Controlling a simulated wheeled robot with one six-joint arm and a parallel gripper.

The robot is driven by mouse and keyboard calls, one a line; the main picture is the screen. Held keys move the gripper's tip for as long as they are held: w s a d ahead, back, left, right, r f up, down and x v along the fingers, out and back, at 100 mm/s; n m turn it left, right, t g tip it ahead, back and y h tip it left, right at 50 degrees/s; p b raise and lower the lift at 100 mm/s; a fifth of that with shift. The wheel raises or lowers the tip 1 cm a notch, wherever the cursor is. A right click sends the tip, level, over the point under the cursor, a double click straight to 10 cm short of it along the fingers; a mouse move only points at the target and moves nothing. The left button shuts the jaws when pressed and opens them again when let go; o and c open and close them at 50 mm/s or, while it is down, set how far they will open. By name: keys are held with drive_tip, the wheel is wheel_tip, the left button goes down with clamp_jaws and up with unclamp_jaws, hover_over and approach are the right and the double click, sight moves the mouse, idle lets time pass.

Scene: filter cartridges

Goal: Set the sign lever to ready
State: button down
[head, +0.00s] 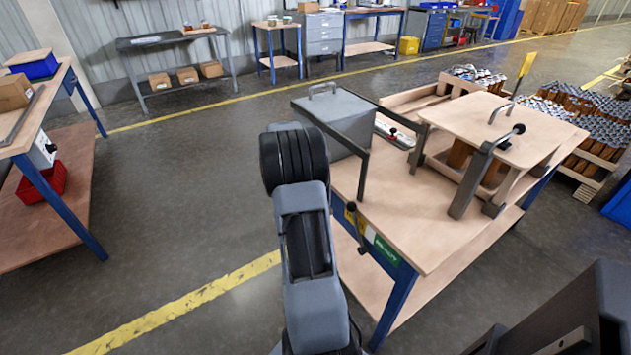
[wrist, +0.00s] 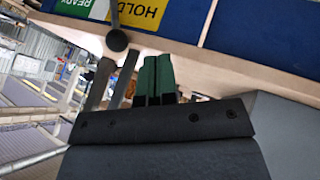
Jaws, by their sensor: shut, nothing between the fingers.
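The sign panel is on the table's front edge, with a yellow HOLD part (head: 349,216) on the left and a green READY part (head: 385,248) on the right. The wrist view shows it upside down, with HOLD (wrist: 143,13) right of READY (wrist: 75,5). The sign lever (head: 357,232) has a dark round knob, which stands up beside the yellow part in the head view. In the wrist view the lever's knob (wrist: 117,40) overlaps the table edge. My gripper (wrist: 155,60) has green fingertips shut together, empty, apart from the knob in that picture. The head view does not show the fingertips.
The wooden tabletop (head: 450,235) carries a grey box with a handle (head: 345,120) and a lidded fixture with a black-knobbed clamp (head: 485,165). A dark bar frame stands between them. Another bench (head: 45,150) is at left. The floor between is clear.

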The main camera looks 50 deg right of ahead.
drive_tip(key=shift+s+d+f, duration=0.2)
drive_tip(key=shift+s+f, duration=0.3)
drive_tip(key=shift+s, duration=0.6)
drive_tip(key=shift+s+d+f, duration=0.15)
drive_tip(key=shift+s+f, duration=0.3)
drive_tip(key=shift+s, duration=0.6)
drive_tip(key=shift+s+d+f, duration=0.2)
drive_tip(key=shift+s+f, duration=0.3)
drive_tip(key=shift+s, duration=0.6)
drive_tip(key=shift+a+b, duration=0.1)
drive_tip(key=shift+b, duration=0.35)
